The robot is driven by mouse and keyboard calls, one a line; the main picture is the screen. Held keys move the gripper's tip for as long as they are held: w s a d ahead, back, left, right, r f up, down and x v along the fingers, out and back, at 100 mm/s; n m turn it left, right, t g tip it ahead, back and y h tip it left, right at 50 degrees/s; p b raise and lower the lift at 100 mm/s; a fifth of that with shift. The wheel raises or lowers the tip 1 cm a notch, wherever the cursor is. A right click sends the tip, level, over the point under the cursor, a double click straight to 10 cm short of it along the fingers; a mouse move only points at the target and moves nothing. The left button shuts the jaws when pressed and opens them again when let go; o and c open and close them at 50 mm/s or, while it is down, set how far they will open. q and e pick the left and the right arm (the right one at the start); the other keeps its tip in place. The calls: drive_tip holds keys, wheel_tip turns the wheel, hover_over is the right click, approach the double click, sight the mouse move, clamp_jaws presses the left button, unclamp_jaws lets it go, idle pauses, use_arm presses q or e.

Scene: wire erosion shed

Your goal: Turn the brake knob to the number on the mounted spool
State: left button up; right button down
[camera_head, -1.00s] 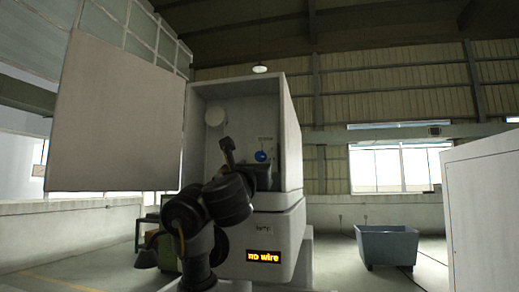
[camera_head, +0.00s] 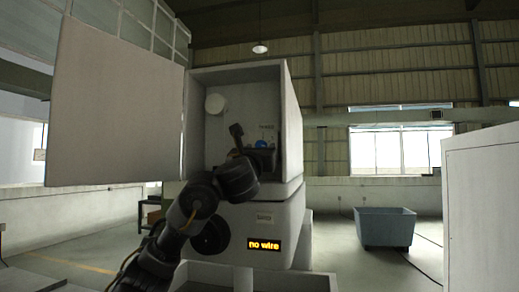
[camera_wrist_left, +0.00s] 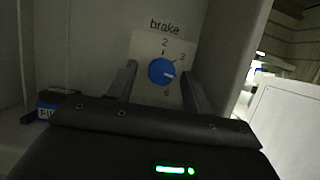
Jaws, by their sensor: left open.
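The blue brake knob (camera_head: 261,144) sits on a panel inside the open cabinet. The left wrist view shows the knob (camera_wrist_left: 161,71) on a plate labelled "brake", with 2 above it, 3 at upper right and a blurred digit below. In the head view the left gripper (camera_head: 250,143) partly covers the panel.
The cabinet door (camera_head: 115,105) stands open at left. The display (camera_head: 264,245) reads "no wire". A dark box with a blue label (camera_wrist_left: 58,104) is left of my gripper. The cabinet's right wall (camera_head: 292,125) is close beside the knob. A grey-blue bin (camera_head: 385,228) stands right.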

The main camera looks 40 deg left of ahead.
use_arm(q)
drive_tip(key=c, duration=1)
drive_tip(key=shift+o, duration=0.2)
